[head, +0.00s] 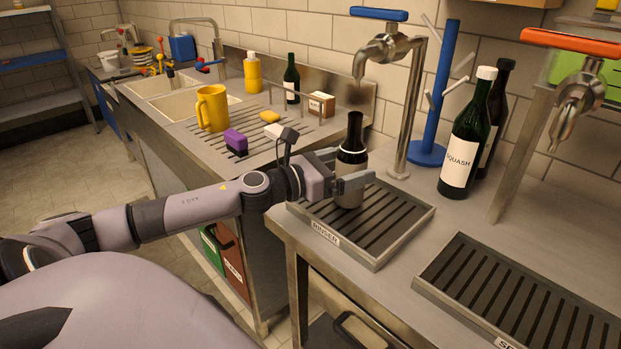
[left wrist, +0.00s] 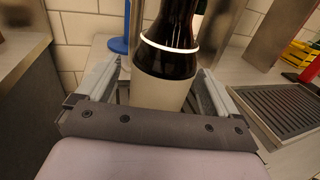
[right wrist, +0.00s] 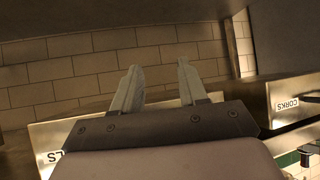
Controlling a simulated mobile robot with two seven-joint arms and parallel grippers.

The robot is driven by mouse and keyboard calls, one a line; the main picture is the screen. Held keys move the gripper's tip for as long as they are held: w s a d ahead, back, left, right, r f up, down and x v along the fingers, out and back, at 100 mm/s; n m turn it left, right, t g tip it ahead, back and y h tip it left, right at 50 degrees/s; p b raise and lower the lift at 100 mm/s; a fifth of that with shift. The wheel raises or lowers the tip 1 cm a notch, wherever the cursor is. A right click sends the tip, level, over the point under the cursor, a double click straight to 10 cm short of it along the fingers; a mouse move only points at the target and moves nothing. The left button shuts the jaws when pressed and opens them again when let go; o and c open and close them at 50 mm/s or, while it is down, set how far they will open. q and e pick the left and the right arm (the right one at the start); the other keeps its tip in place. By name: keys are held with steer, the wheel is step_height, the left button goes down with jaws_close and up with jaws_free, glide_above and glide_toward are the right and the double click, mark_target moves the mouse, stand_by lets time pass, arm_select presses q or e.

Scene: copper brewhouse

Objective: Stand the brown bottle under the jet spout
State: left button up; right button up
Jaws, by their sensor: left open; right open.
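The brown bottle (head: 353,135), dark with a pale band and a pale label, stands upright on the slatted tray labelled RINSER (head: 400,240). The blue-handled spout (head: 360,66) hangs above and close to it. My left gripper (head: 348,174) is open, with one finger on each side of the bottle's lower part. In the left wrist view the bottle (left wrist: 166,88) sits between the spread fingers; I cannot tell whether they touch it. My right gripper (right wrist: 158,75) is open and empty in the right wrist view, away from the bottle.
An orange-handled tap (head: 575,98) stands at the right over a second slatted tray (head: 440,286). A SQUASH bottle (head: 462,150), another dark bottle and a blue peg stand (head: 440,100) are behind. A sink counter with a yellow jug (head: 212,108) lies to the left.

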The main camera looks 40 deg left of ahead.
mark_target(338, 170)
arm_select(q)
steer(key=shift+b+v, duration=0.95)
steer(key=shift+v, duration=2.3)
steer(key=v, duration=0.3)
steer(key=shift+s+r, duration=0.1)
